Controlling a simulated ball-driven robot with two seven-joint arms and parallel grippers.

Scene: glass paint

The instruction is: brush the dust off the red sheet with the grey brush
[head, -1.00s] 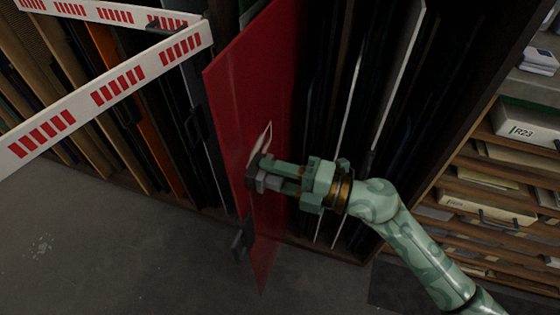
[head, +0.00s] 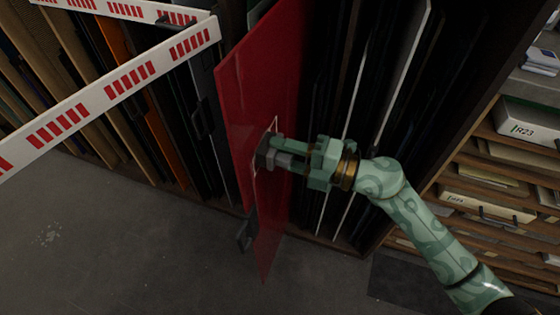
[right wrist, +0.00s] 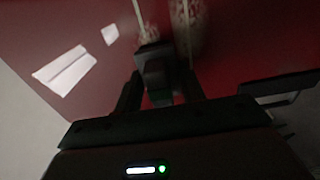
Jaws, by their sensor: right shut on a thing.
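The red sheet (head: 260,75) stands upright on edge, jutting out of a dark rack; it also fills much of the right wrist view (right wrist: 230,45). My right gripper (head: 275,153) is shut on the grey brush (head: 266,153), a small dark block at the sheet's face. In the right wrist view the brush (right wrist: 155,65) sits between the fingers, close to the sheet; I cannot tell if it touches. Pale speckled patches and thin light streaks show on the red beyond it; I cannot tell dust from reflection. My left gripper is not in view.
A white barrier with red bars (head: 130,78) crosses the upper left. Rack panels stand close on both sides. Drawers and boxes (head: 525,130) are at the right. The grey floor (head: 110,240) at lower left is clear.

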